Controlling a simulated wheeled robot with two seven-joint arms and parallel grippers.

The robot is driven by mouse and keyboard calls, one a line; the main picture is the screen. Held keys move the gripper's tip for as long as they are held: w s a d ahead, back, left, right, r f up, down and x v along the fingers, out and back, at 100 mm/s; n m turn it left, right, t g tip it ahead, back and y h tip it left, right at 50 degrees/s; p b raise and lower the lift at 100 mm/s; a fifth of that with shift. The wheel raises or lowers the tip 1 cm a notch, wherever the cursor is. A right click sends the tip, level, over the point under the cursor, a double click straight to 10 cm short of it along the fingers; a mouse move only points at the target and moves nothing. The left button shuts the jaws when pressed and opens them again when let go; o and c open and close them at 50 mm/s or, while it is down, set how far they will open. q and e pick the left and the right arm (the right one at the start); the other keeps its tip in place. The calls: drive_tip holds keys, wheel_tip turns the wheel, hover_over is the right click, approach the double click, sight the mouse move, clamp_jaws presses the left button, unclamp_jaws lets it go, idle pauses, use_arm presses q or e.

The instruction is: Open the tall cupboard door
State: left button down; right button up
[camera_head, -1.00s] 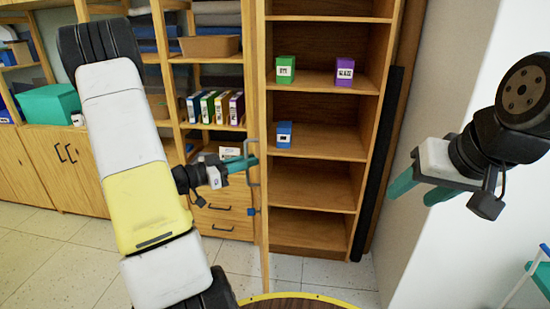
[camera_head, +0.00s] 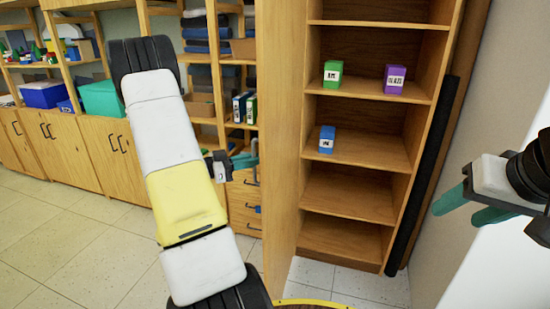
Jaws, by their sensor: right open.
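The tall cupboard (camera_head: 375,88) has its wooden door (camera_head: 281,130) standing well open at its left side. The door's inner face shows as a narrow upright panel, and the shelves are in plain view. My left gripper (camera_head: 245,160) is on the outer side of the door, at the grey handle (camera_head: 257,177) by its free edge. The fingers are small and partly hidden, so I cannot tell whether they grip the handle. My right gripper (camera_head: 461,207) is open and empty in front of the wall at the right, away from the cupboard.
A green box (camera_head: 332,74), a purple box (camera_head: 394,79) and a blue box (camera_head: 327,139) stand on the cupboard shelves. Open shelving and low cabinets (camera_head: 77,155) line the left. The tiled floor (camera_head: 75,240) at left is clear. A yellow-edged round surface (camera_head: 315,303) shows at the bottom.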

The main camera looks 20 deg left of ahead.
use_arm(q)
drive_tip(key=c, duration=1.8)
unclamp_jaws()
drive_tip(key=shift+o, duration=0.2)
drive_tip(key=v, duration=0.8)
drive_tip(key=shift+d+f, duration=0.1)
